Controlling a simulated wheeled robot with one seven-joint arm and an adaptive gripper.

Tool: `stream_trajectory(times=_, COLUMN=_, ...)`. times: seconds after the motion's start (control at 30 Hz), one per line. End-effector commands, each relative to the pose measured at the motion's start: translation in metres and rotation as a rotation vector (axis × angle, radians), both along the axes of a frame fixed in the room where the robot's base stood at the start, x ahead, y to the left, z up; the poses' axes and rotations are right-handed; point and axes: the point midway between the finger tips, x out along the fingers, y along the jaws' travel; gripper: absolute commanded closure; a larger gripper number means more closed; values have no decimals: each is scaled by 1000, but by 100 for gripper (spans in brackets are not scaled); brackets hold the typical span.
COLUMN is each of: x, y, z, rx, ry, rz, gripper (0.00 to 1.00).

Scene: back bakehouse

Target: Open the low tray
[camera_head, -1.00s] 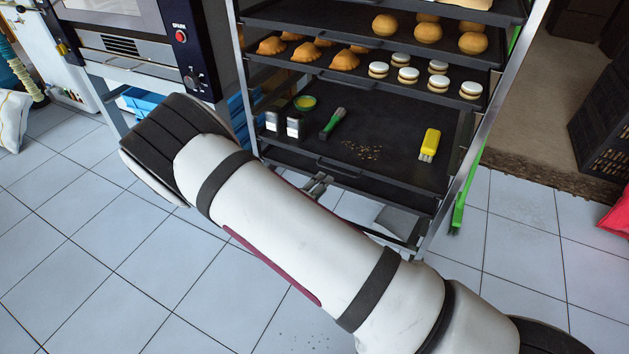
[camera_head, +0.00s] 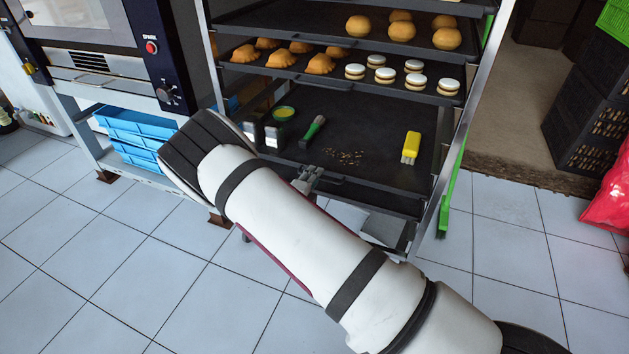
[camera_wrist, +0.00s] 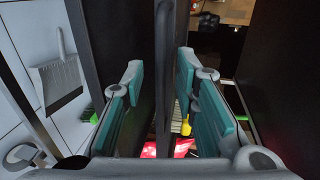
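The low tray (camera_head: 375,115) is a dark sheet in the lower part of the rack. It carries brushes, small containers and scattered crumbs. My gripper (camera_head: 310,176) is at its front edge in the head view, partly hidden by my arm. In the wrist view my gripper (camera_wrist: 160,95) has its teal-padded fingers apart. A dark bar (camera_wrist: 163,75), seemingly the tray's handle, runs between them with visible gaps on both sides. I cannot tell whether either pad touches it. The tray sits within the rack.
Trays of pastries (camera_head: 322,62) and buns (camera_head: 402,30) sit above. The oven (camera_head: 95,30) and blue crates (camera_head: 140,130) are at left. A green-handled tool (camera_head: 450,190) stands by the rack's right post. A red bag (camera_head: 608,195) is at far right. The tiled floor in front is clear.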

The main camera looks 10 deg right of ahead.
Motion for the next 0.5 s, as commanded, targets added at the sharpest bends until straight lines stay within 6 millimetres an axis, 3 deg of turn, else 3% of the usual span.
stream_trajectory(times=0.4, x=8, y=-6, z=-1, rx=-1, ry=-1, rz=-1, gripper=73)
stream_trajectory(times=0.43, x=8, y=-6, z=-1, rx=-1, ry=-1, rz=-1, gripper=75)
stream_trajectory(times=0.5, x=7, y=-6, z=-1, rx=-1, ry=-1, rz=-1, gripper=91)
